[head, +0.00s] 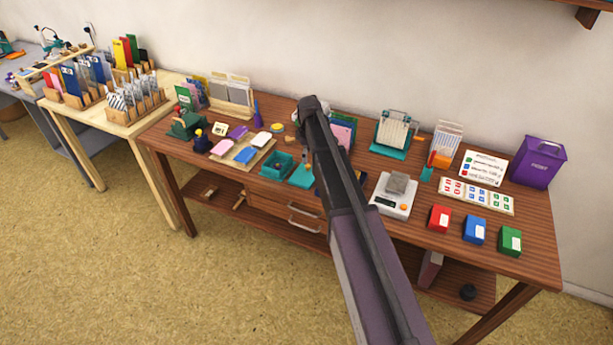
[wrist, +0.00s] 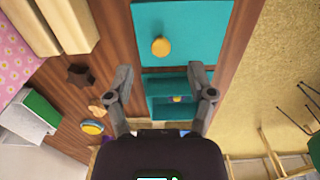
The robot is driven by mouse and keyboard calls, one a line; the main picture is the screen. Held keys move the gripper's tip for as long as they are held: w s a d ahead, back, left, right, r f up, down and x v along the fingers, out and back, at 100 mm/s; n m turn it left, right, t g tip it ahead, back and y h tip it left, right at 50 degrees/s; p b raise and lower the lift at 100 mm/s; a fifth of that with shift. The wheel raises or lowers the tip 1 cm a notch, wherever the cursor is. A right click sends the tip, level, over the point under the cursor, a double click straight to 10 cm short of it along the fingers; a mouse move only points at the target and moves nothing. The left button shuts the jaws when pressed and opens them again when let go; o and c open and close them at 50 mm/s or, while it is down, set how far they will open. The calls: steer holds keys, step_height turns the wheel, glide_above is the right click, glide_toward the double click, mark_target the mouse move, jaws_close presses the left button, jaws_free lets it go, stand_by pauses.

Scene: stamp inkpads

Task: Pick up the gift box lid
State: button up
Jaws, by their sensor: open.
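The gift box lid (wrist: 205,30) is a flat teal square with a round gold knob (wrist: 160,46), lying on the wooden table at the top of the wrist view. In the head view the lid (head: 302,177) shows beside my arm, partly covered. The open teal gift box (wrist: 160,108) sits below the lid in the wrist view, with a small yellow thing inside; the box (head: 276,166) is left of the lid in the head view. My gripper (wrist: 163,80) is open and empty, its fingers apart, over the box and the lid's near edge. Its height above them is unclear.
Cream boxes (wrist: 68,24), a dark star-shaped piece (wrist: 79,76) and a round yellow-blue tin (wrist: 92,127) lie left in the wrist view. A scale (head: 392,203) stands right of my arm in the head view. A tray of coloured cards (head: 240,152) is left.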

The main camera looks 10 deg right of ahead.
mark_target(308, 166)
steer(key=shift+f, duration=0.15)
step_height(308, 166, down, 5)
steer(key=b, duration=0.5)
steer(key=shift+a, duration=0.1)
stand_by(0.7)
jaws_close()
